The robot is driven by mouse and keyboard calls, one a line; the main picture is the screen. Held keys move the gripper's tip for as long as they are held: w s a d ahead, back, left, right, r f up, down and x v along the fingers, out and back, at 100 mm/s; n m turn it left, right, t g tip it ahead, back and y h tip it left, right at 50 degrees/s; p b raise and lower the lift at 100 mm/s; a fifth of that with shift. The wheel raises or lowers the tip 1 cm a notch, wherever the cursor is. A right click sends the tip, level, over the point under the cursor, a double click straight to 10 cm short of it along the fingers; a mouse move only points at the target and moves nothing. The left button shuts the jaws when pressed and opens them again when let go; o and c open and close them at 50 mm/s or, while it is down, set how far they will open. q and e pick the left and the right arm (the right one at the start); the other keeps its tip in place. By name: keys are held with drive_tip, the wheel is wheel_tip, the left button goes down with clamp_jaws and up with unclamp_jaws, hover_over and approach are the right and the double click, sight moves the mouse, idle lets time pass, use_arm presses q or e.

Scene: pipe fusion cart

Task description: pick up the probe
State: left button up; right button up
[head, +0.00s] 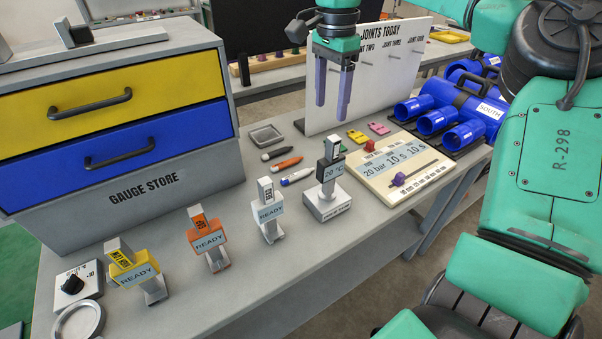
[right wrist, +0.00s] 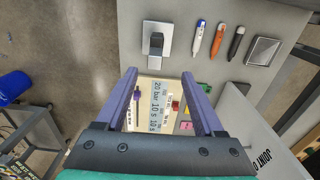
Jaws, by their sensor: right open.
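A black upright device with a "20 °C" display, which looks like the probe (head: 329,165), stands in a pale metal block (head: 327,204) near the table's front edge. In the right wrist view the black device (right wrist: 156,44) shows from above, just beyond the fingertips. My right gripper (head: 332,112) points down with its two purple fingers apart and nothing between them. It hangs above the table, with a clear gap to the device. In the right wrist view the open fingers (right wrist: 158,78) frame the cream board. My left gripper is out of view.
The cream board (head: 400,172) lies right, before a white sign panel (head: 385,75) and blue pipes (head: 440,118). Drawers (head: 115,110) stand left.

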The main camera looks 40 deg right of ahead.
hover_over(332, 156)
drive_tip(key=w+d, duration=0.1)
drive_tip(key=d, duration=0.1)
wheel_tip(332, 156, down, 6)
drive_tip(key=shift+w+a+f+p, duration=0.15)
drive_tip(key=shift+f+p, duration=0.1)
drive_tip(key=shift+p, duration=0.15)
drive_tip(key=f+p, duration=0.1)
drive_tip(key=f, duration=0.1)
drive_tip(key=f+p, duration=0.1)
drive_tip(key=f, duration=0.4)
drive_tip(key=shift+a+f+p, duration=0.25)
drive_tip(key=shift+f+p, duration=0.05)
drive_tip(key=shift+p, duration=0.1)
drive_tip(key=shift+d+f, duration=0.1)
clamp_jaws()
